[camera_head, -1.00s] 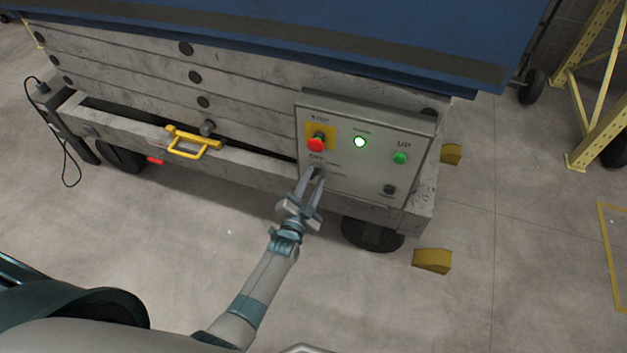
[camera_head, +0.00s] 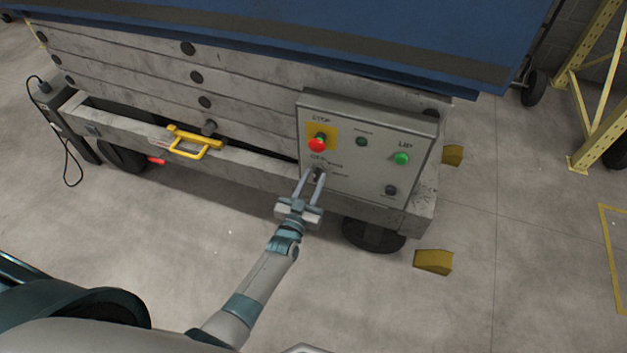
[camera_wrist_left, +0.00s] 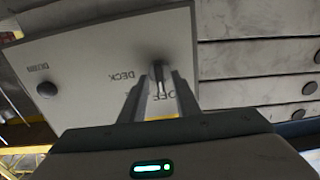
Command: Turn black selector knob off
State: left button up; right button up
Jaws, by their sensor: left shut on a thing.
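The black selector knob (camera_wrist_left: 158,75) sits on the grey control panel (camera_head: 345,150), with "OFF" and "DECK" lettering beside it. My left gripper (camera_head: 314,178) reaches the panel's lower left, and its fingers are shut on the knob. In the left wrist view the two fingertips (camera_wrist_left: 160,85) lie either side of the knob. In the head view the fingers hide most of the knob. My right gripper is not in view.
The panel also carries a red stop button (camera_head: 317,145) on a yellow plate, an unlit indicator lamp (camera_head: 361,141), a green UP button (camera_head: 401,158) and a dark button (camera_head: 391,190). A yellow handle (camera_head: 190,142) sticks out to the left.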

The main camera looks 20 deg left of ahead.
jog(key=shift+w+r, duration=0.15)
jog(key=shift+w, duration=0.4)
pick_arm(q)
jog(key=o, duration=1)
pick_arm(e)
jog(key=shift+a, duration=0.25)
